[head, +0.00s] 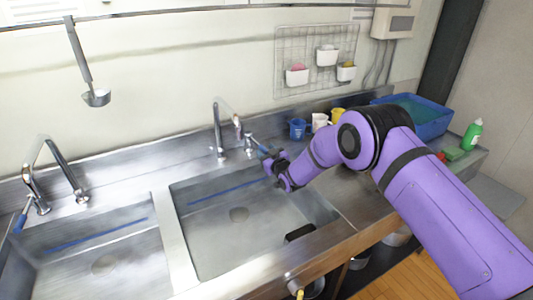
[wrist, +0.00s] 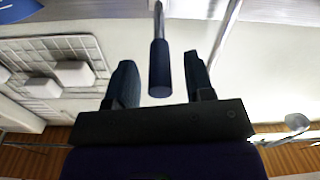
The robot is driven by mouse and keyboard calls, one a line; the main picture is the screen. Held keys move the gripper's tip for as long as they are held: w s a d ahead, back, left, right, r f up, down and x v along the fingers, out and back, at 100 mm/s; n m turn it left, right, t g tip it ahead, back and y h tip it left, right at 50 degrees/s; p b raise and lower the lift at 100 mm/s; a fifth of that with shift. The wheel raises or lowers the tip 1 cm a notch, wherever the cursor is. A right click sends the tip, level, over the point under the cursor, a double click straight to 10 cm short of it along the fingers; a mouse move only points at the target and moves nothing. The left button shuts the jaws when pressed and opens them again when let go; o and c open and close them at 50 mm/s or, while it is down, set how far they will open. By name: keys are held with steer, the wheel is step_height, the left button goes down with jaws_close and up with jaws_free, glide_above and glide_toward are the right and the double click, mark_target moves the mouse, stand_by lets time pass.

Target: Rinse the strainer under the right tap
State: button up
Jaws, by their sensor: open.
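A long-handled metal utensil with a small round bowl (head: 96,97), which looks like the strainer, hangs from the wall rail at upper left. It seems to show in the wrist view too (wrist: 297,122). The right tap (head: 218,130) is an arched metal spout behind the right sink basin (head: 215,245). Its lever ends in a dark blue grip (wrist: 159,68), which lies between the fingers in the wrist view. My gripper (head: 268,157) is open around this grip, with gaps visible on both sides. I cannot see water running.
The left tap (head: 45,165) stands behind the left basin (head: 105,265). Cups (head: 298,128), a blue tub (head: 430,122) and a green bottle (head: 472,135) stand on the right counter. A wire rack (head: 290,45) with white holders is on the wall.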

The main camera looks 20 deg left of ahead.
jaws_close()
steer(key=shift+w+d+n+g+y, duration=0.45)
steer(key=shift+w+n+g+y, duration=0.1)
steer(key=shift+w+g, duration=0.2)
steer(key=shift+w+d+n+g+y, duration=0.45)
steer(key=shift+w+n+g, duration=0.15)
steer(key=shift+g, duration=0.25)
jaws_free()
steer(key=v, duration=1)
steer(key=shift+s+d, duration=0.25)
steer(key=shift+d, duration=0.1)
